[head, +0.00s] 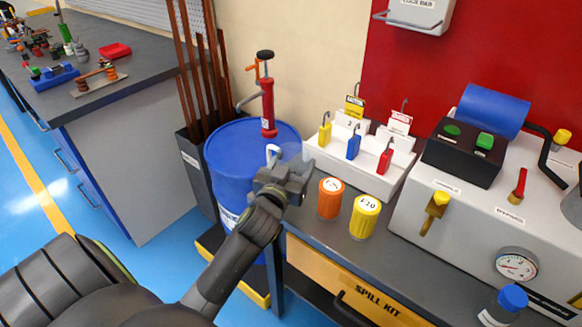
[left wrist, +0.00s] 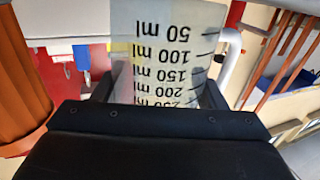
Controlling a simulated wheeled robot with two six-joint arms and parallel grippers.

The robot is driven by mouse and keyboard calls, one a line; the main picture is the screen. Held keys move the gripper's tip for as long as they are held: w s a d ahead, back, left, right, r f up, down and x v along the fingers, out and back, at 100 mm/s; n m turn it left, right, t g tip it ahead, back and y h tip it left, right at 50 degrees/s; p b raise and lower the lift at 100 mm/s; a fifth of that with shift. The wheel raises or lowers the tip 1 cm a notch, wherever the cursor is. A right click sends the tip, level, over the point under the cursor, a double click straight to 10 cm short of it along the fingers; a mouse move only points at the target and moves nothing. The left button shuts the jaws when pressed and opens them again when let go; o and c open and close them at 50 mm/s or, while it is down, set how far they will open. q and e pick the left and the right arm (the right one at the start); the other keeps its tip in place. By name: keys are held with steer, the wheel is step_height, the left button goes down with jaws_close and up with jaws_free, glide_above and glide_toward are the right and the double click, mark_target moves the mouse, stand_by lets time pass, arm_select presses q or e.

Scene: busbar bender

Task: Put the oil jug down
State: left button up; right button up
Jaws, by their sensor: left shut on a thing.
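The oil jug (left wrist: 165,45) is a clear measuring jug with black ml marks that read upside down in the left wrist view. Its white handle (left wrist: 231,50) is on the right there. My left gripper (left wrist: 165,92) is shut on the jug, with a finger on each side. In the head view the jug (head: 294,159) is faint and mostly hidden by my left gripper (head: 284,178). They show in front of the blue drum and beside the grey bench's left end; I cannot tell their height above it. My right gripper is not in view.
The blue drum (head: 225,150) with a red pump (head: 268,105) stands behind. An orange pot (head: 330,199) and a yellow pot (head: 364,217) stand on the bench (head: 325,245), near a white padlock rack (head: 345,171). A grey machine (head: 455,215) fills the right.

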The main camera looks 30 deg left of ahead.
arm_select(q)
step_height(320, 180, up, 9)
steer(key=p, duration=0.2)
steer(key=s+d+r+m+h+p, duration=0.2)
steer(key=d+r+h+p, duration=0.2)
steer(key=d+r, duration=0.7)
steer(key=shift+d+r+m+t+p, duration=0.25)
steer(key=shift+d+m+p, duration=0.2)
steer(key=shift+d, duration=0.55)
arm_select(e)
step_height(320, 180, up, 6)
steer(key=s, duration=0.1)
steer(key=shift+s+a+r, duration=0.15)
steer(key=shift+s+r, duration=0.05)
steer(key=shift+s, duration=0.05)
arm_select(q)
steer(key=shift+f, duration=0.15)
